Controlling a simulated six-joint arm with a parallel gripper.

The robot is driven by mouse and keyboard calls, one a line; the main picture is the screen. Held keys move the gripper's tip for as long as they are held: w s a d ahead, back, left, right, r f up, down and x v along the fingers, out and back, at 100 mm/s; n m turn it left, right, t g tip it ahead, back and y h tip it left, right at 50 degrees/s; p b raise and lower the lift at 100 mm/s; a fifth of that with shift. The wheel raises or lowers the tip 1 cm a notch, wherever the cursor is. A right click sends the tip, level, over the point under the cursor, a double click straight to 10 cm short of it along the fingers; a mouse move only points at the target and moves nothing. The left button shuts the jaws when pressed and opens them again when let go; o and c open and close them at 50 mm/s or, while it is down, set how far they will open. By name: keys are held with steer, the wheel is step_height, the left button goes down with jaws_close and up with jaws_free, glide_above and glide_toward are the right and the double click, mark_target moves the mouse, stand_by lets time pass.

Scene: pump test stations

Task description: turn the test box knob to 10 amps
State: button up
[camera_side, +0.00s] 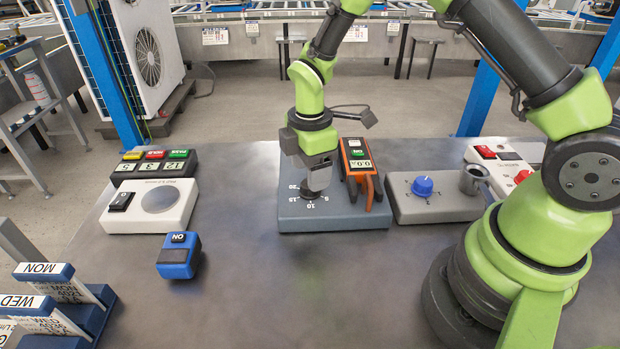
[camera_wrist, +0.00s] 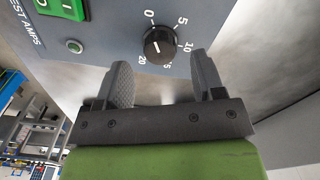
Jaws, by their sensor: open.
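The test box (camera_side: 345,220) is a blue-grey slab in the middle of the table; it also shows in the wrist view (camera_wrist: 110,35). Its black knob (camera_wrist: 160,45) has a pale mark and is ringed by a scale with 0, 5, 10 and 20 readable; the 15 is partly hidden. I cannot tell surely which number the mark points to. My gripper (camera_wrist: 162,68) is open, its two fingers on either side just short of the knob.
An orange meter (camera_side: 378,188) reading 0.0 stands on the box, close right of my gripper. A grey unit with a blue knob (camera_side: 422,186) is to the right. A white station (camera_side: 150,215) and a small blue device (camera_side: 178,262) are left.

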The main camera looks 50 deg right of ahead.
steer(key=shift+f, duration=1.45)
steer(key=c, duration=0.9)
